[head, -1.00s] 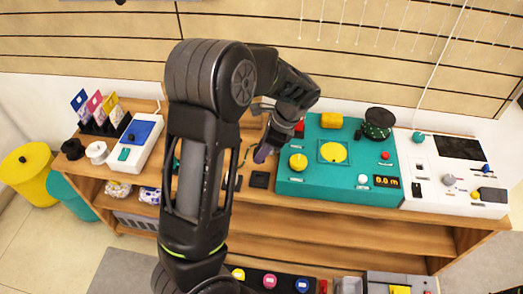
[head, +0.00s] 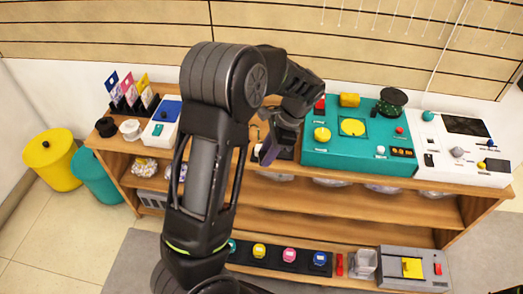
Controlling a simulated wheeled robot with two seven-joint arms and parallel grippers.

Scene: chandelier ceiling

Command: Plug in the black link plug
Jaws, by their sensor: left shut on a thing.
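My left gripper (head: 270,152) points down over the middle of the shelf top, left of the teal console (head: 316,159). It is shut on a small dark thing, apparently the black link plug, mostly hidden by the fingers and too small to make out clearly. A dark patch shows on the shelf just right of the fingers. Part of a thin cable shows left of the gripper. My left arm hides part of the shelf top. The socket cannot be made out. My right gripper is out of view.
The teal console carries yellow knobs and a dark round piece (head: 392,97). A white panel (head: 490,177) stands to its right. A white and blue device (head: 160,132) and cups stand at left. Yellow (head: 48,155) and teal bins stand on the floor. A grey box (head: 400,278) lies low right.

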